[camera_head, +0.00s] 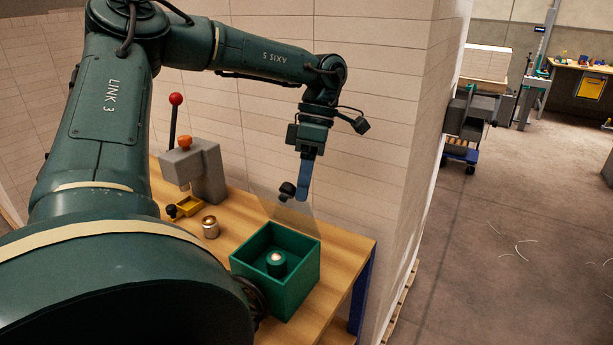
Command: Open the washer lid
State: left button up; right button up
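The washer is a green open-topped box (300,277) on the wooden bench, with a small green post with a pale metal top (276,262) inside. Its clear lid (290,213) stands raised and tilted at the box's back edge, with a dark knob (287,190) near its upper edge. My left gripper (303,196) hangs above the back of the box, its blue fingers pointing down right beside the knob. The fingers overlap in this view, so I cannot tell their gap or whether they touch the knob. My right gripper is not in view.
On the bench (232,207) stand a grey press (208,172) with a red-ball lever, a yellow tray (188,205) and a brass-coloured cylinder (210,227). A tiled wall (370,120) rises close behind. Open floor lies to the right, with a loaded cart (470,115) further back.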

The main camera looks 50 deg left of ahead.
pick_arm(q)
jog(key=shift+s+a+r, duration=0.1)
jog(key=shift+a+r, duration=0.05)
jog(key=shift+a, duration=0.25)
jog(key=d+v, duration=0.1)
jog(key=v, duration=1.1)
jog(key=shift+w+a+r, duration=0.25)
jog(key=shift+w+r, duration=0.05)
jog(key=shift+r, duration=0.1)
